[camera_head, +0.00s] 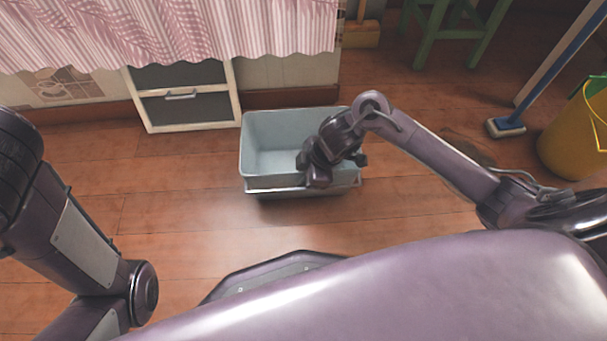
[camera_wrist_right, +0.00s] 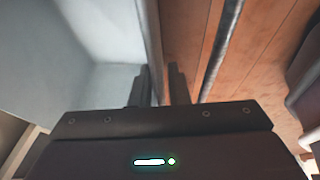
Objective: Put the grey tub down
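The grey tub (camera_head: 272,155) is an open, empty, pale blue-grey box in the middle of the head view. It looks level; I cannot tell for sure whether its bottom touches the floor. My right gripper (camera_head: 318,172) is at the right part of its near side and hides some of the rim. In the right wrist view, the tub's wall (camera_wrist_right: 105,30) runs down between the two close-set fingers of the gripper (camera_wrist_right: 160,88), which appear shut on it. My left arm comes in at the left, but its gripper is out of view.
The wooden floor (camera_head: 180,215) is clear around the tub. Behind it stand a white-framed cabinet (camera_head: 188,98) and a counter with a pink striped cloth (camera_head: 200,25). A yellow bucket (camera_head: 570,140), a blue mop (camera_head: 507,127) and a green stool (camera_head: 440,30) stand to the right.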

